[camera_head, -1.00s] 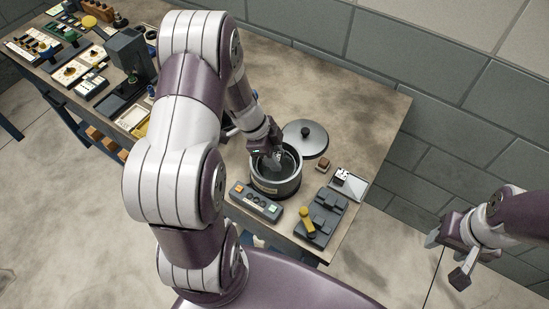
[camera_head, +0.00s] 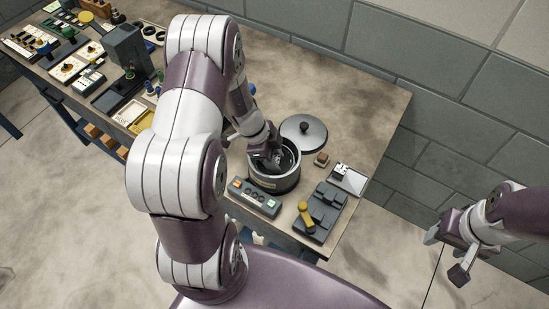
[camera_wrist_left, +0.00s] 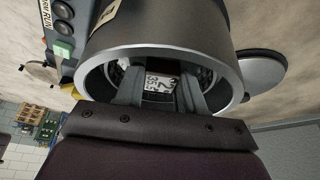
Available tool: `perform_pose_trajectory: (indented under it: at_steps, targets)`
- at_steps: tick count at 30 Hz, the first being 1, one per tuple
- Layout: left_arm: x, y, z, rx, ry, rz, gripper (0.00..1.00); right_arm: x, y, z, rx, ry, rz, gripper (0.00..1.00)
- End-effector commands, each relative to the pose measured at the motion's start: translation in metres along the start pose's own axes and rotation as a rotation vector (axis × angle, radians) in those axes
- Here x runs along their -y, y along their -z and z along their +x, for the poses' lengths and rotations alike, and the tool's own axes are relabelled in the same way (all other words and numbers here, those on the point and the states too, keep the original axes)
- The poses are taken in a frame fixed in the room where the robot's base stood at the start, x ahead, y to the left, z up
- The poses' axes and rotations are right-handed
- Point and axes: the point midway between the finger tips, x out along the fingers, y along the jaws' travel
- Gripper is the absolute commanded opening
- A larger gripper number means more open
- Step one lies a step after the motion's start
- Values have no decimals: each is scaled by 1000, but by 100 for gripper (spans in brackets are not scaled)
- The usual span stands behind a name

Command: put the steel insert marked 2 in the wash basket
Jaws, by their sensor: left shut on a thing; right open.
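A round grey pot (camera_head: 277,184) with an open top stands on the bench. My left gripper (camera_head: 268,158) reaches into it from above. Dark mesh-like parts, perhaps the wash basket (camera_wrist_left: 205,76), show beside the fingers inside the pot. Whether the insert touches the bottom is hidden. My right gripper (camera_head: 445,256) is open and empty, off the bench at the right.
The round lid (camera_head: 304,133) lies behind the pot. A control box (camera_head: 254,198) with buttons is in front of it. A dark fixture with a yellow handle (camera_head: 304,212), a small brown block (camera_head: 321,160) and a tray (camera_head: 349,179) are at the right.

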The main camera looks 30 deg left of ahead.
Motion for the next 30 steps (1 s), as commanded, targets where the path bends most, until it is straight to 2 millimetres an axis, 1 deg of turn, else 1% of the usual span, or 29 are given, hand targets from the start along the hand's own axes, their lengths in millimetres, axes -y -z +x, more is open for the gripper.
perform_pose_trajectory:
  at_steps: [2,5,6,7,8,15,17,20,21,22,23,24,30]
  targets:
    - [0,-1,3,0,1,0,0,0,0,4,0,0,0,54]
    - [0,0,1,0,0,0,0,0,0,3,0,0,0,54]
    - [0,-1,2,0,-1,0,48,0,0,3,0,0,0,54]
    - [0,-1,2,0,-1,0,58,0,0,3,0,0,0,54]
    - [0,-1,2,0,-1,0,64,0,0,3,0,0,0,54]
    - [0,-1,2,0,-1,0,64,0,0,3,0,0,0,54]
    - [0,0,-1,0,-1,0,64,0,0,-1,0,0,0,54]
    - [0,6,-14,0,-2,1,64,0,2,-19,0,0,0,54]
    - [0,9,-21,0,-2,0,64,0,4,-31,0,0,0,54]
    - [1,5,-20,0,4,2,64,0,3,-19,-2,0,0,54]
    - [2,4,-26,0,7,3,64,0,2,-13,-2,0,0,54]
    - [2,3,-38,1,7,2,64,0,1,-10,0,0,0,54]
    - [1,2,-93,1,6,1,64,0,0,0,0,0,0,54]
